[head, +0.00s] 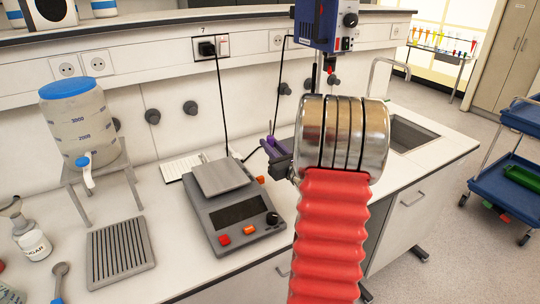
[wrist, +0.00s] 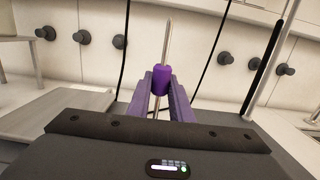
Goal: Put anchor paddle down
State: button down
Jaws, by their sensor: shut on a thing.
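My gripper (wrist: 161,95) has purple fingers and is shut on the anchor paddle (wrist: 161,80). The part that shows is a purple collar with a thin metal shaft rising from it, close to upright with a slight tilt. The paddle's lower end is hidden behind the fingers and the dark gripper body. In the head view my gripper (head: 270,148) is above the bench, right of the grey balance-like device.
The device (head: 245,215) with a square plate stands on the bench. Left of it are a ribbed grey tray (head: 121,254) and a water container (head: 77,120) on a stand. A blue overhead stirrer (head: 327,25) hangs behind my arm. A sink (head: 410,133) is at right.

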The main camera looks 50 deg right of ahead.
jog(key=shift+f, duration=2)
jog(key=c, duration=1.6)
grip_release()
jog(key=shift+r, duration=0.2)
jog(key=v, duration=1.2)
jog(key=shift+a+f, duration=0.1)
